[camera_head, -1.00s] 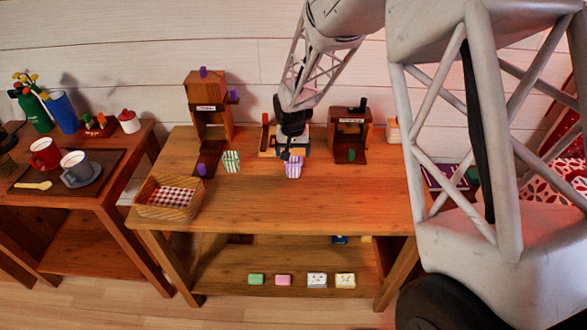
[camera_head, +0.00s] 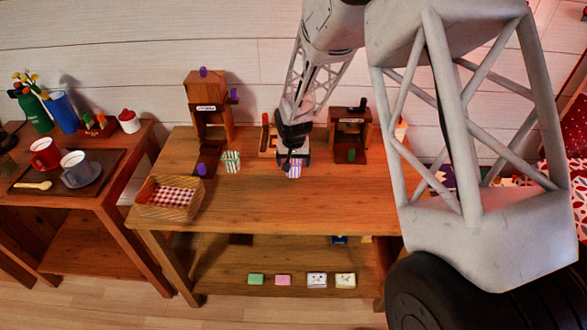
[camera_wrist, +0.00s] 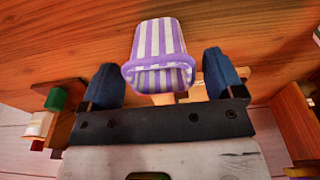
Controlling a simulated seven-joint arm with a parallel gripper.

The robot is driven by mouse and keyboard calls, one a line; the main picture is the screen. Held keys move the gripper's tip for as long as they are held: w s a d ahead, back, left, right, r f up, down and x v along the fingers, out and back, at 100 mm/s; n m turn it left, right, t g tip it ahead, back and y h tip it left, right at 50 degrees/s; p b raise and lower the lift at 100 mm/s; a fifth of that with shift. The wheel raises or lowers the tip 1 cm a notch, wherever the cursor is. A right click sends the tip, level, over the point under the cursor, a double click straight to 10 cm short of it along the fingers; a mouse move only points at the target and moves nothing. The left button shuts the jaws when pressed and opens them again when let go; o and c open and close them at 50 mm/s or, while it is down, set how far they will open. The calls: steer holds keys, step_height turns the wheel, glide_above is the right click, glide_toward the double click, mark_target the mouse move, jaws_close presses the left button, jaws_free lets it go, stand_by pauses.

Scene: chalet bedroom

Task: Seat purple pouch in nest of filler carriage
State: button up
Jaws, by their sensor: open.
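The purple-and-white striped pouch (camera_head: 294,171) stands on the wooden table, partly hidden by my gripper (camera_head: 292,155). In the wrist view the pouch (camera_wrist: 158,42) has its purple rim towards me, between the two dark blue fingers of my gripper (camera_wrist: 162,78). The fingers are open, with a gap on each side of the pouch. At the left back stands a tall wooden filler (camera_head: 208,92) with purple knobs. A dark carriage (camera_head: 209,156) with a purple knob (camera_head: 201,169) lies at its foot. The nest is too small to make out.
A green-striped pouch (camera_head: 231,160) stands beside the carriage. A second wooden box (camera_head: 349,128) with a green knob is right of my gripper. A wicker basket (camera_head: 150,211) with checked cloth sits at the left front. The front middle of the table (camera_head: 290,211) is clear.

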stand_by(0.5)
steer(key=c, duration=1.1)
steer(key=shift+r, duration=0.15)
steer(key=shift+r, duration=1.45)
steer(key=shift+s+d+r, duration=0.1)
steer(key=shift+s+r, duration=0.15)
steer(key=s+d, duration=0.1)
steer(key=s, duration=0.4)
steer(key=s+d+r, duration=0.1)
steer(key=s, duration=0.4)
steer(key=s+d, duration=0.2)
steer(key=s, duration=0.3)
steer(key=shift+r, duration=0.15)
